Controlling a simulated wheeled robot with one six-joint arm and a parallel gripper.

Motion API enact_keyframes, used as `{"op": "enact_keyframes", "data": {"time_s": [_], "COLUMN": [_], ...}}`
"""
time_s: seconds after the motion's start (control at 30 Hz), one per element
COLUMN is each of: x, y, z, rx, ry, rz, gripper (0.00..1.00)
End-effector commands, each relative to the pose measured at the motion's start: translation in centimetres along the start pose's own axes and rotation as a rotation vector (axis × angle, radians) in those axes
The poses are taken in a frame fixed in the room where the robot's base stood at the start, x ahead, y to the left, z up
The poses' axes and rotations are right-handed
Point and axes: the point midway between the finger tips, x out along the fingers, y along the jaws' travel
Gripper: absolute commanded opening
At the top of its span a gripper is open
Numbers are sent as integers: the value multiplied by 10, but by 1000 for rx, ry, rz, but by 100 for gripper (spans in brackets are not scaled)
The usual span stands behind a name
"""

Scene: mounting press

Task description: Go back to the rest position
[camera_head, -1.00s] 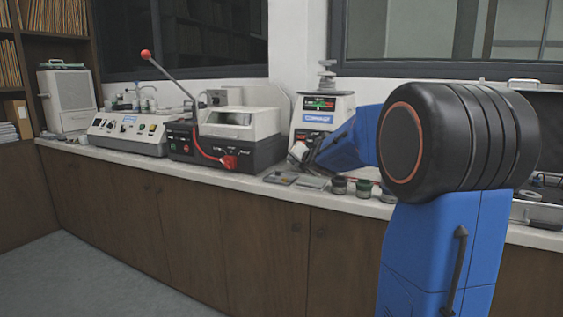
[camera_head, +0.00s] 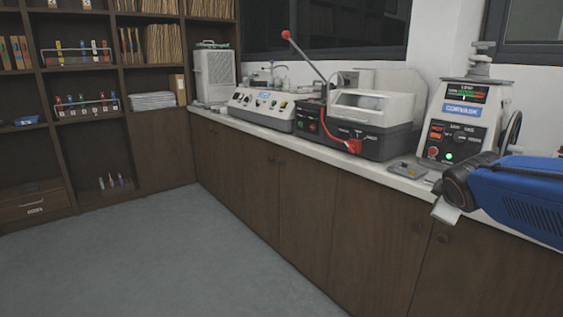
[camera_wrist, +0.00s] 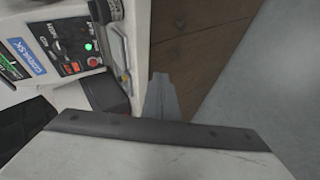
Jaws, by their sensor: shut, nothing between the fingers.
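My gripper (camera_head: 446,211) hangs at the right of the head view, at the end of my blue arm, in front of the counter's front edge. It is shut and empty. In the wrist view my gripper (camera_wrist: 160,82) shows as narrow grey fingers pointing away, over the brown cabinet fronts. The mounting press (camera_head: 463,121) stands on the counter just behind my gripper, with a lit green lamp. It also shows at the left of the wrist view (camera_wrist: 62,48), turned on its side. Nothing touches the fingertips.
The pale counter (camera_head: 246,126) carries a machine with a red-knobbed lever (camera_head: 366,122), a grey control unit (camera_head: 262,106) and a small tray (camera_head: 408,169). Brown cabinets (camera_head: 290,200) run below it. Shelves (camera_head: 90,100) stand at the left. The grey floor (camera_head: 190,260) is clear.

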Motion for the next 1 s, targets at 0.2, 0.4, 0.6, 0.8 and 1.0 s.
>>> {"op": "enact_keyframes", "data": {"time_s": [0.2, 0.4, 0.6, 0.8, 1.0], "x": [-56, -104, -136, -146, -146], "y": [-96, -186, -244, -261, -260], "z": [31, 57, 72, 76, 76], "rx": [359, 649, 818, 865, 864], "ry": [-77, -177, -263, -292, -292], "rz": [-180, -359, -482, -518, -518], "gripper": [0, 0, 0, 0, 0]}}
